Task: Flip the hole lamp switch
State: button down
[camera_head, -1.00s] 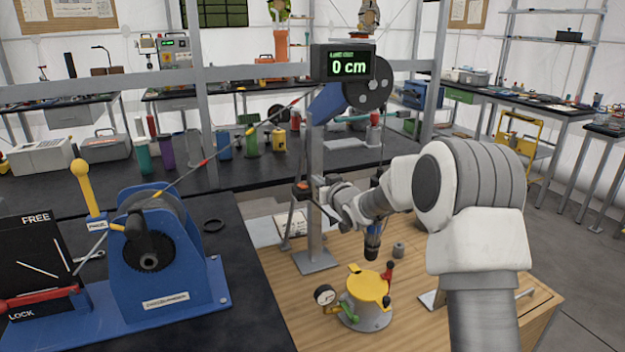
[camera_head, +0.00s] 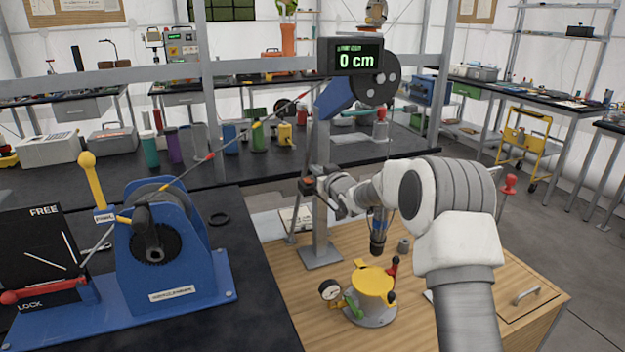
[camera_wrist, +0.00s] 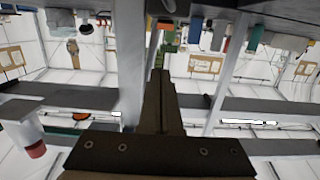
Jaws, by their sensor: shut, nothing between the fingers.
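A small dark box with an orange part (camera_head: 307,186) sits on the side of the grey upright post (camera_head: 321,235). It may be the lamp switch, but its lever is too small to make out. My gripper (camera_head: 322,186) is at the post beside this box, and I cannot tell whether it touches. In the wrist view my gripper (camera_wrist: 160,75) has its fingers together and empty, pointing up the picture. A dark cylinder with a bluish upper part (camera_head: 378,235) hangs above the yellow-topped wellhead (camera_head: 372,278); it may be the lamp, and whether it is lit is unclear.
A blue winch (camera_head: 160,245) with a yellow-knobbed lever (camera_head: 92,180) stands on the black bench at left. A display (camera_head: 355,59) reading 0 cm tops the post. A gauge (camera_head: 330,290) and red-handled valve (camera_head: 393,266) flank the wellhead.

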aim_at(311, 181)
jog(key=x, duration=0.5)
jog(key=shift+f, duration=0.1)
jog(key=shift+s+d+f+b, duration=0.15)
jog(key=shift+s+f, duration=0.1)
jog(key=shift+f, duration=0.35)
jog(key=shift+s+d+f+b, duration=0.15)
jog(key=shift+s+f, duration=0.1)
jog(key=shift+f, duration=0.3)
jog(key=shift+s+d+f+b, duration=0.15)
jog(key=shift+s+f, duration=0.1)
jog(key=shift+f, duration=0.35)
jog(key=shift+a, duration=0.1)
jog(key=f+b, duration=0.1)
jog(key=b, duration=0.2)
jog(key=t+b, duration=0.1)
jog(key=b, duration=0.2)
jog(key=shift+s+f+y, duration=0.25)
jog(key=shift+f+y, duration=0.05)
jog(key=shift+f, duration=0.1)
jog(key=shift+r+p, duration=1)
jog(key=shift+r, duration=1.35)
jog(key=s+d+f, duration=0.2)
jog(key=s+d, duration=0.1)
jog(key=s, duration=0.5)
jog(key=shift+s+d+f, duration=0.35)
jog(key=shift+d, duration=0.05)
